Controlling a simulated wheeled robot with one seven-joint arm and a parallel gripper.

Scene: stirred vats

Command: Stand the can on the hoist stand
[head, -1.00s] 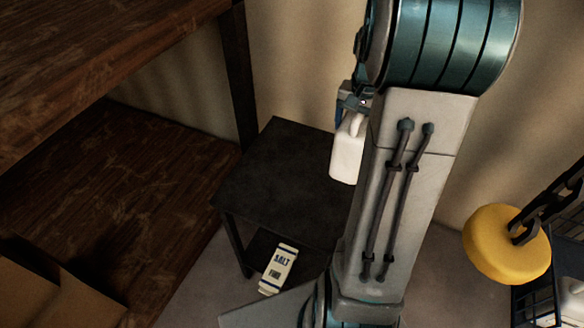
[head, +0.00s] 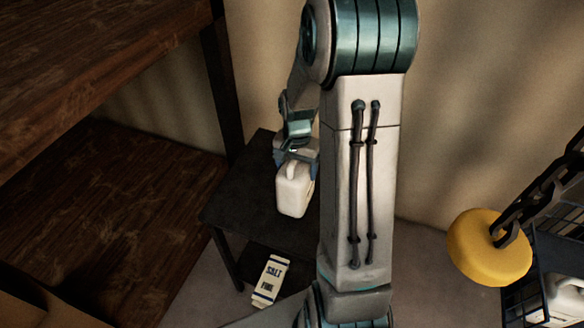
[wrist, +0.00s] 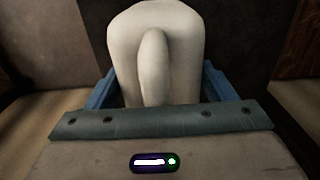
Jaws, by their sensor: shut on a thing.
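The can is a white jug with a moulded handle (head: 293,192), upright in the head view. It also fills the middle of the wrist view (wrist: 180,35). My gripper (head: 296,160) is shut on the can's upper part, with a blue finger on each side of it. The hoist stand looks to be the dark square-topped stand (head: 240,190) at the middle left of the head view. The can shows in front of its top at the right side. I cannot tell whether the can's base touches the top.
A salt box (head: 270,280) shows low by the stand. A brown wooden shelf unit (head: 110,190) is on the left. A yellow disc (head: 488,247) on a dark chain is at right, by a dark blue crate (head: 560,255) holding something white.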

